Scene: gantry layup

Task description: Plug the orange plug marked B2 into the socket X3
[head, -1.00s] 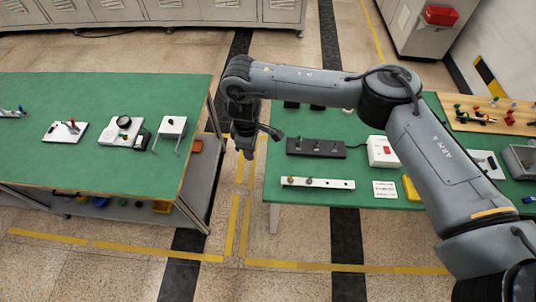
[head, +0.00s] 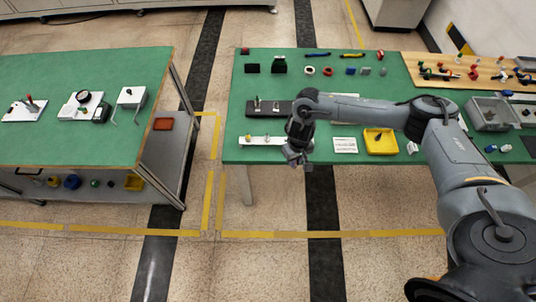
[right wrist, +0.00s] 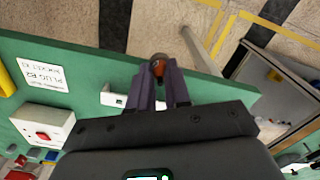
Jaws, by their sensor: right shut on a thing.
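My right gripper (head: 297,157) is at the front edge of the right green table, at the right end of a white strip (head: 258,142) with small brassy posts. In the right wrist view the gripper (right wrist: 161,82) is shut on a small orange plug (right wrist: 158,67), mostly hidden by the fingers; its marking cannot be read. The white strip's end (right wrist: 112,97) shows beside the fingers, apart from the plug. A dark strip (head: 239,110) with upright posts lies behind, partly covered by my arm. I cannot tell which opening is X3. My left gripper is not in view.
A card (head: 345,146) reading plug B2, socket X3 in the right wrist view (right wrist: 45,78) lies right of the gripper. A yellow tray (head: 390,147) stands beyond it. A white box with a red button (right wrist: 43,125) is near. Floor is clear in front.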

